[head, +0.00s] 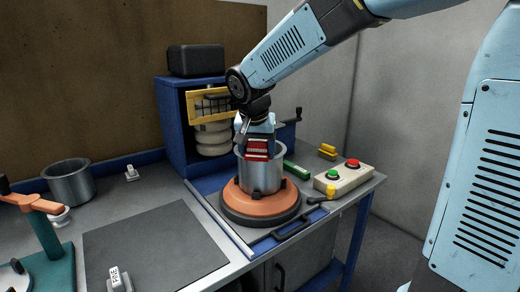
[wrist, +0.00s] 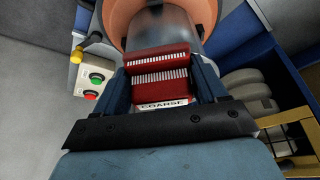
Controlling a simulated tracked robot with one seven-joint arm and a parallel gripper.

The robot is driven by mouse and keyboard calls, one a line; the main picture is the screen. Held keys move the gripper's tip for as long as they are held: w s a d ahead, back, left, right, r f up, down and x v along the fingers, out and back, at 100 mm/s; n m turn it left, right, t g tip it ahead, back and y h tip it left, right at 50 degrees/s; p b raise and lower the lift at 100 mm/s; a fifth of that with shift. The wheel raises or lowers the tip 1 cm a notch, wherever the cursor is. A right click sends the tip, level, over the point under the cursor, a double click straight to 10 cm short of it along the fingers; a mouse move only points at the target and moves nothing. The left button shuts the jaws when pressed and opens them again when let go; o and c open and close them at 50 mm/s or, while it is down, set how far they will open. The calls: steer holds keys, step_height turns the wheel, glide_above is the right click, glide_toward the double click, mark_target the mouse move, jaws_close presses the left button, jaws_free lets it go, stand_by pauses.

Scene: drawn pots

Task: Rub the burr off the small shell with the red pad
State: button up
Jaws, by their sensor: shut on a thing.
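My gripper (head: 257,142) is shut on the red pad (head: 257,150), which has white bristle-like rows. In the wrist view the pad (wrist: 160,62) sits between the fingers, above a label reading COARSE. A grey metal shell (head: 260,178) stands upright on the orange turntable (head: 247,203). The pad is at the upper part of the shell and overlaps it in the head view. In the wrist view the shell (wrist: 178,36) lies just beyond the pad; I cannot tell whether they touch. No burr can be made out.
A second, wider metal pot (head: 70,183) stands at the left. A button box (head: 343,178), a green block (head: 297,170) and a yellow block (head: 328,152) are on the right. A blue cabinet (head: 172,125) stands behind. The dark mat (head: 155,250) has clear room.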

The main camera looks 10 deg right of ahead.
steer(key=shift+w+a, duration=0.2)
steer(key=shift+a, duration=0.35)
steer(key=shift+w+a, duration=0.2)
steer(key=shift+a, duration=0.35)
steer(key=shift+r, duration=2.5)
